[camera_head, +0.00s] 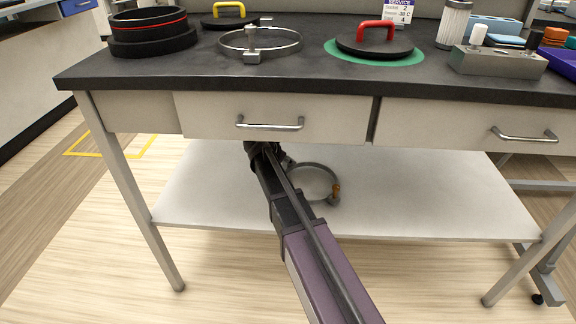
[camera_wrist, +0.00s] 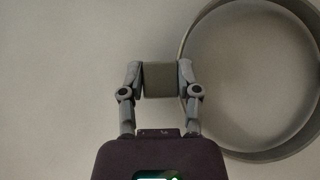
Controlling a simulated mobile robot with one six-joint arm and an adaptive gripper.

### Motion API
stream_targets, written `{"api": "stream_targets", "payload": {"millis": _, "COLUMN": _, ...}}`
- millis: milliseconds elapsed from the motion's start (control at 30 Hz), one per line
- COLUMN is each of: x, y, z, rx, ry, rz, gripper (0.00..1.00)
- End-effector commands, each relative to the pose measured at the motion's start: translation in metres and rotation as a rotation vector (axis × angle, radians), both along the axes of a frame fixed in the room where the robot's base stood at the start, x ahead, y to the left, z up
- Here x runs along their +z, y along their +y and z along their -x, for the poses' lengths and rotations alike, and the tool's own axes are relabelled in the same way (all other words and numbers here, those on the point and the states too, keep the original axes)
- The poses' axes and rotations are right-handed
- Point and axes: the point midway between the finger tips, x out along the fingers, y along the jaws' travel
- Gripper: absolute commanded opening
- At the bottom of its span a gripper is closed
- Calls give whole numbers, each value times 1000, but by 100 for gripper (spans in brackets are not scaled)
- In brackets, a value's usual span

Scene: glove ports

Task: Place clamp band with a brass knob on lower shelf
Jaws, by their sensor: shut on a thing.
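The clamp band with a brass knob (camera_head: 315,168) is a thin grey ring over the lower shelf (camera_head: 420,190), under the table. Its brass knob (camera_head: 336,188) is at the ring's near right side. My gripper (camera_wrist: 160,80) is shut on a grey block at the band's left side in the wrist view, where the ring (camera_wrist: 187,55) extends to the right and is partly cut off. In the head view my arm reaches under the drawer and hides the grasp. The band lies flat, at or just above the shelf; I cannot tell whether it touches.
Another clamp band (camera_head: 290,45) with a pale knob lies on the black tabletop (camera_head: 180,70). A red-handled lid (camera_head: 375,42) sits on a green ring there. The left drawer (camera_head: 215,115) overhangs my arm. The shelf's right side is bare.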

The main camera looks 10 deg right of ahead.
Motion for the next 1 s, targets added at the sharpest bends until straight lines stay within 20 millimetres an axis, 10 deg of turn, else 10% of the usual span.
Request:
{"api": "stream_targets", "payload": {"millis": 400, "x": -6, "y": 0, "z": 0, "rx": 0, "ry": 0, "rz": 0, "gripper": 0}}
{"api": "stream_targets", "payload": {"millis": 433, "x": -6, "y": 0, "z": 0, "rx": 1, "ry": -1, "rz": 0, "gripper": 52}}
{"api": "stream_targets", "payload": {"millis": 533, "x": -6, "y": 0, "z": 0, "rx": 1, "ry": -1, "rz": 0, "gripper": 77}}
{"api": "stream_targets", "payload": {"millis": 1000, "x": -5, "y": 1, "z": 1, "rx": 1, "ry": 0, "rz": 0, "gripper": 77}}
